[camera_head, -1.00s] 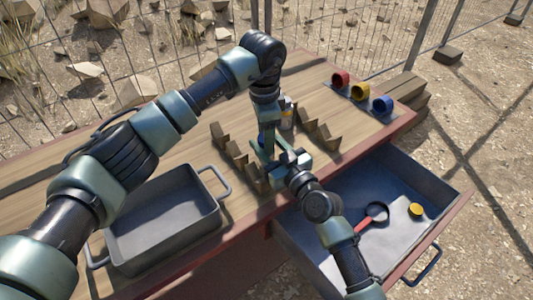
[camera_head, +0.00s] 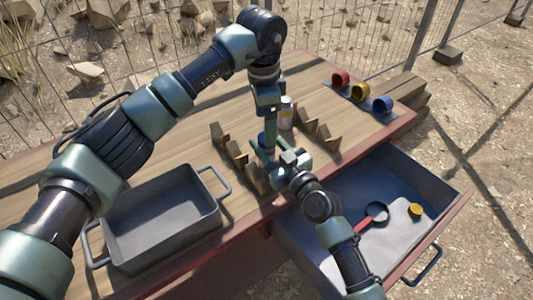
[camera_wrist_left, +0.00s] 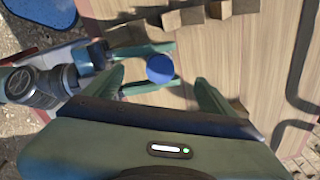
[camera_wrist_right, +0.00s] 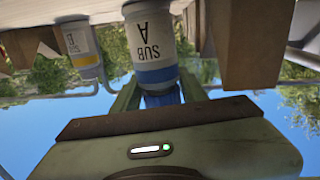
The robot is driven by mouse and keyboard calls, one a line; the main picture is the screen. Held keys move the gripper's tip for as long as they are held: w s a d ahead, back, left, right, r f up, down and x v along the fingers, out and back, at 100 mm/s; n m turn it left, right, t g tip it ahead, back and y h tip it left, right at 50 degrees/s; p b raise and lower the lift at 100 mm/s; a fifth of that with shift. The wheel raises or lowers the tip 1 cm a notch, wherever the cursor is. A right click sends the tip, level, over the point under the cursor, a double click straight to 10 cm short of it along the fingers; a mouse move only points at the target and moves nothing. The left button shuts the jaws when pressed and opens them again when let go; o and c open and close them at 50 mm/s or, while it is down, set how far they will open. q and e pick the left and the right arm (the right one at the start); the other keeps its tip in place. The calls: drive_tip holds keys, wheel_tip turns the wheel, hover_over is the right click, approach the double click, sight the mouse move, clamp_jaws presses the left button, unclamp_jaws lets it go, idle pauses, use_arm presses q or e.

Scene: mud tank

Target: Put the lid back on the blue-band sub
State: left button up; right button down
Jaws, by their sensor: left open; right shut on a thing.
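The blue-band sub (camera_wrist_right: 150,45), a white bottle labelled SUB A, fills the middle of the right wrist view, which is upside down. A blue lid (camera_wrist_left: 160,68) shows from above in the left wrist view and appears seated on the bottle's top. My right gripper (camera_head: 270,148) is shut on the sub, its fingers on either side near the blue end. My left gripper (camera_head: 268,124) is open and empty just above the lid, with its fingers apart on both sides of it in the left wrist view. The exact seating of the lid is hidden.
A yellow-band bottle (camera_head: 286,113) stands close behind, between notched wooden blocks (camera_head: 236,152). A grey tray (camera_head: 160,222) is at left. The open drawer (camera_head: 325,250) holds a magnifier (camera_head: 377,213) and a yellow lid (camera_head: 416,210). Coloured cups (camera_head: 382,104) stand at the back right.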

use_arm(q)
drive_tip(key=shift+r, duration=0.1)
wheel_tip(320, 180, up, 12)
drive_tip(key=shift+s+a, duration=0.15)
drive_tip(key=shift+s, duration=0.3)
use_arm(e)
drive_tip(key=c, duration=0.7)
unclamp_jaws()
use_arm(q)
drive_tip(key=shift+f, duration=0.4)
use_arm(e)
drive_tip(key=v, duration=0.7)
drive_tip(key=shift+s+d, duration=0.25)
drive_tip(key=shift+s, duration=0.1)
